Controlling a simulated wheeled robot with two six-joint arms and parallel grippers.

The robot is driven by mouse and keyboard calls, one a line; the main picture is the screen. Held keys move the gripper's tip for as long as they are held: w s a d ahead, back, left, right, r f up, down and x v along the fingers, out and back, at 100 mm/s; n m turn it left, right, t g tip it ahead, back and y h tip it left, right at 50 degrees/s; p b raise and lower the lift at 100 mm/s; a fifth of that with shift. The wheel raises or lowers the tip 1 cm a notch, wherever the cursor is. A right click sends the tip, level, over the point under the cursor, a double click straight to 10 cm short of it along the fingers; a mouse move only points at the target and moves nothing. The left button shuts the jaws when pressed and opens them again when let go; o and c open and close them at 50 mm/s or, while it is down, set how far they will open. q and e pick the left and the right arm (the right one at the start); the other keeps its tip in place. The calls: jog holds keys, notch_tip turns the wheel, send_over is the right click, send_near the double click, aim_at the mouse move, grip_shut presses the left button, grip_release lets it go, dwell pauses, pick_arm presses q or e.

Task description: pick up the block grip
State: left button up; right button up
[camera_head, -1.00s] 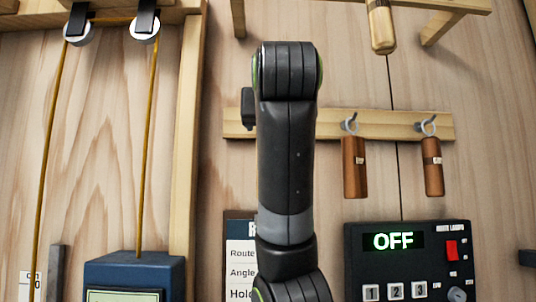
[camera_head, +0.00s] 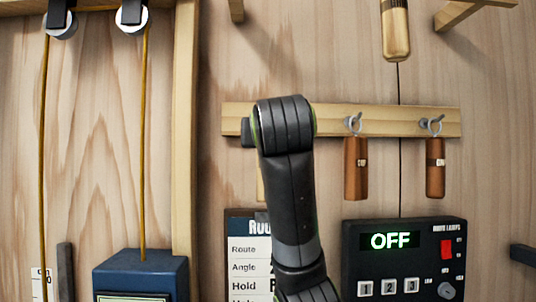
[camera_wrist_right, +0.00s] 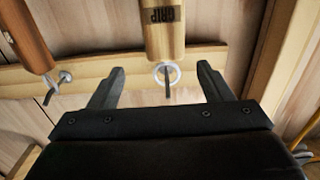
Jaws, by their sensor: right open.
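A light wooden grip (camera_wrist_right: 165,30) with a dark label reading "GRIP" hangs from a hook and ring in the right wrist view, upside down there. My right gripper (camera_wrist_right: 160,80) is open and empty. Its two fingers stand apart on either side of the ring and hook, with the grip's body beyond the fingertips. In the head view my right arm covers most of this place on the wooden rail (camera_head: 335,117). Only a pale sliver (camera_head: 261,180), apparently of the grip, shows beside the arm. My left gripper is not in view.
Two reddish-brown wooden handles (camera_head: 356,168) (camera_head: 435,168) hang from hooks to the right. A control box (camera_head: 405,262) reading "OFF" and a route card (camera_head: 242,254) are below. Another wooden handle (camera_head: 396,35) hangs above. A wooden upright (camera_head: 185,130) and cords stand left.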

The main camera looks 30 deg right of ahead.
jog(key=p+x, duration=0.2)
jog(key=x, duration=0.1)
jog(key=p+x, duration=0.2)
jog(key=x, duration=0.2)
jog(key=shift+w+a+p, duration=0.25)
jog(key=shift+w+p, duration=0.1)
jog(key=shift+p, duration=0.05)
jog(key=shift+w+d+f, duration=0.2)
jog(key=shift+w, duration=0.05)
jog(key=shift+a, duration=0.1)
jog(key=shift+c, duration=1.2)
jog(key=c, duration=1.2)
